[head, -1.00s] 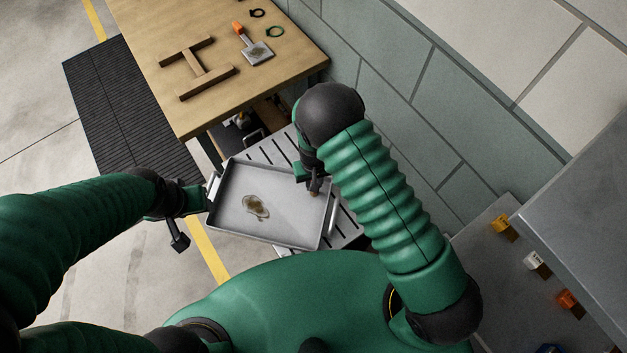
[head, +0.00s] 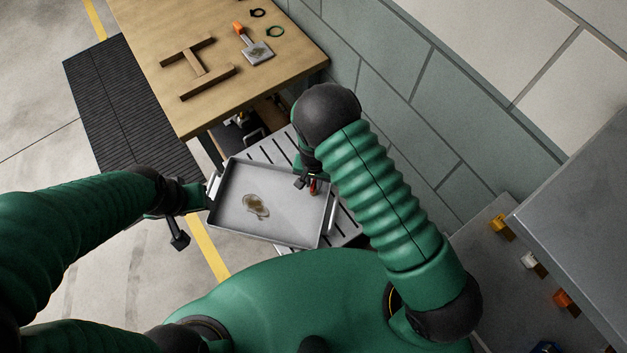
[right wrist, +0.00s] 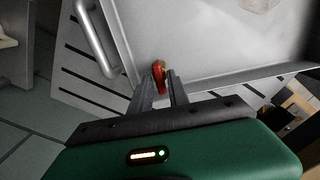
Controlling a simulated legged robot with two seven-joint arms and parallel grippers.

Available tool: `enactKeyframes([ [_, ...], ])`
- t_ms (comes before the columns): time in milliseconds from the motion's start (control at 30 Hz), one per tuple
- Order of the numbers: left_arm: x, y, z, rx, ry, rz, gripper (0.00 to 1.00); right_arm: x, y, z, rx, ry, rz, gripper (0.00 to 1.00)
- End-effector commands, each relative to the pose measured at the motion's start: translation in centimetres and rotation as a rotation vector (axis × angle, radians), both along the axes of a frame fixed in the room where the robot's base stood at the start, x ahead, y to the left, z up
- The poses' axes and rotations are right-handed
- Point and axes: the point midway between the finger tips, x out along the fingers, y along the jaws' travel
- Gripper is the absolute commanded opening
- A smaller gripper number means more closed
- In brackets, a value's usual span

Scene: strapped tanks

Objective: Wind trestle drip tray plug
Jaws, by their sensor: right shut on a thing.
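The drip tray (head: 232,225) is a shallow grey metal pan with a brown stain, lying on a slatted grey surface. The plug (head: 314,187) is a small red piece at the tray's right inner side; it also shows in the right wrist view (right wrist: 158,76). My right gripper (head: 312,183) points down there, shut on the plug; its fingers show in the right wrist view (right wrist: 162,82). Whether the plug is seated in the tray is hidden. My left gripper (head: 203,196) is at the tray's left handle (head: 213,186); its jaw gap is too small to tell.
A wooden table (head: 225,85) behind carries an H-shaped wooden trestle (head: 195,68), an orange-handled scraper (head: 256,52) and small rings. A wall (head: 420,110) stands close on the right. A grey cabinet (head: 590,190) with coloured tags is at far right.

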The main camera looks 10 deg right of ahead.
Motion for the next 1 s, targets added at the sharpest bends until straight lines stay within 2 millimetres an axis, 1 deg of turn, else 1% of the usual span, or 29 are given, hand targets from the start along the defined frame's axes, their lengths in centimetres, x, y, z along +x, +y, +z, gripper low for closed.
enactKeyframes([
  [267,0.0,0.0,0.0,0.0,0.0,0.0,0.49,0.1,0.1,0.0,0.001,-0.002,0.0,0.0],
  [300,0.0,0.0,0.0,0.0,0.0,0.0,0.49,0.1,0.1,0.0,0.001,-0.002,0.0,0.25],
  [367,0.0,0.0,0.0,0.0,0.0,0.0,0.49,0.1,0.1,0.0,0.0,-0.001,0.001,0.33],
  [633,0.0,0.0,0.0,0.0,0.0,0.0,0.49,0.0,0.0,0.0,0.001,0.0,0.001,0.34],
  [700,0.0,0.0,0.0,0.0,0.0,0.0,0.49,0.1,0.0,0.3,0.0,-0.001,0.001,0.34],
  [767,0.0,0.0,0.0,0.0,0.0,0.0,0.49,0.1,0.0,0.9,0.001,-0.004,0.002,0.34],
  [867,0.0,0.0,0.0,0.0,0.0,0.0,0.49,0.2,0.1,2.8,0.001,-0.004,0.003,0.34],
  [967,0.0,0.0,0.1,0.0,0.0,0.0,0.49,0.2,0.1,5.7,0.001,-0.006,0.003,0.34],
  [1000,0.0,0.0,0.1,0.0,0.0,0.0,0.49,0.2,0.2,6.9,0.002,-0.007,0.003,0.34],
])
